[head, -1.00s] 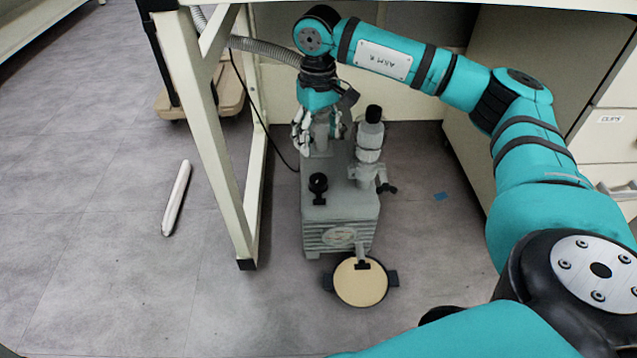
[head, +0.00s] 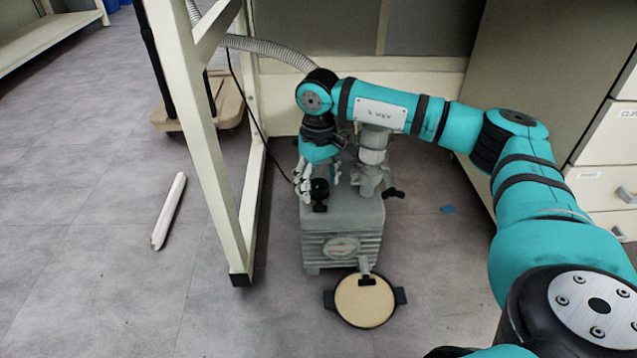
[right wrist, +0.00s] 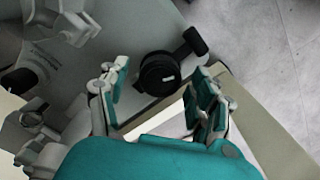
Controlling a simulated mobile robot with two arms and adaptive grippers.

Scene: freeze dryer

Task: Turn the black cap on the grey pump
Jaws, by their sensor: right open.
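The grey pump (head: 342,245) stands on the floor under the bench. Its black cap (head: 319,190) is on top, near the front left, and also shows as a round dark knob in the right wrist view (right wrist: 157,72). My right gripper (head: 318,180) is open and points down just behind the cap in the head view. In the right wrist view my right gripper (right wrist: 161,80) has its fingers apart, one on each side of the cap, with gaps visible. I cannot tell how far above the cap the fingertips are. My left gripper is not in view.
A grey pipe fitting (head: 372,155) rises from the pump beside my right gripper. The cream bench leg (head: 215,150) stands left of the pump. A round tan-topped dish (head: 365,300) lies in front. Drawers (head: 605,150) stand at right. Floor at left is mostly clear.

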